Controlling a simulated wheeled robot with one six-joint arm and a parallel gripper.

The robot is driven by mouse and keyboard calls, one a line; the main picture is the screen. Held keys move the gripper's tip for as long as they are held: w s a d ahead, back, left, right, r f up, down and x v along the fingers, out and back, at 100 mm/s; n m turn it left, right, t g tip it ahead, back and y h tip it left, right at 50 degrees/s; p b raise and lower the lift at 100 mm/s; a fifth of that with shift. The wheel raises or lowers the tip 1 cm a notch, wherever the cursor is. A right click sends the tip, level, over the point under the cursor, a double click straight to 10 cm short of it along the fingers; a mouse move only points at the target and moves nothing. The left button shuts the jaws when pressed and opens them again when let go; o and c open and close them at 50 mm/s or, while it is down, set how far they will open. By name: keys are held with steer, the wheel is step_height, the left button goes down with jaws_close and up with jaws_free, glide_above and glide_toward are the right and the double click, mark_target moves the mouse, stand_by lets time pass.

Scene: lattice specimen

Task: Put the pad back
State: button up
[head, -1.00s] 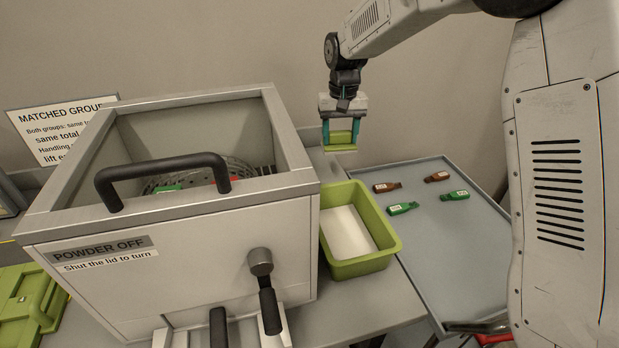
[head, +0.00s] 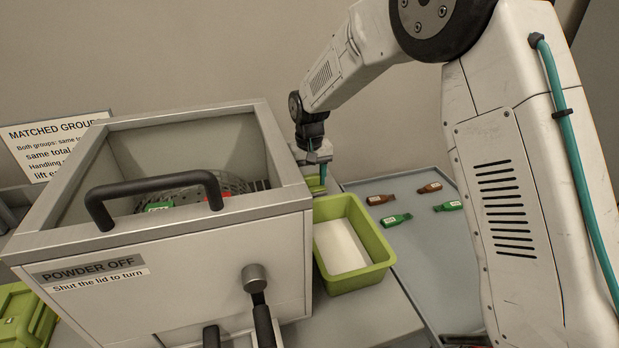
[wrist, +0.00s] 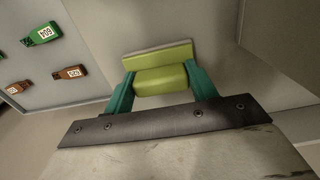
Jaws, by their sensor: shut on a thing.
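The pad is a yellow-green block on a wider flat base (wrist: 160,79). In the wrist view it sits between the two teal fingers of my gripper (wrist: 160,82), which are shut on it. In the head view my gripper (head: 319,176) is behind the green bin, close to the right wall of the grey cabinet. Only a bit of the pad (head: 316,187) shows there, partly hidden by the cabinet and the bin rim. I cannot tell whether its base touches the surface below.
The open-topped cabinet (head: 180,260) with a black handle holds a round perforated basket with green and red pieces. A green bin (head: 381,250) with a white bottom stands at its right. A grey tray (head: 425,275) with several brown and green tagged pieces lies further right.

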mark_target(309, 176)
steer(key=o, duration=1)
steer(key=shift+f, duration=0.1)
step_height(309, 176, up, 12)
steer(key=shift+r, duration=0.15)
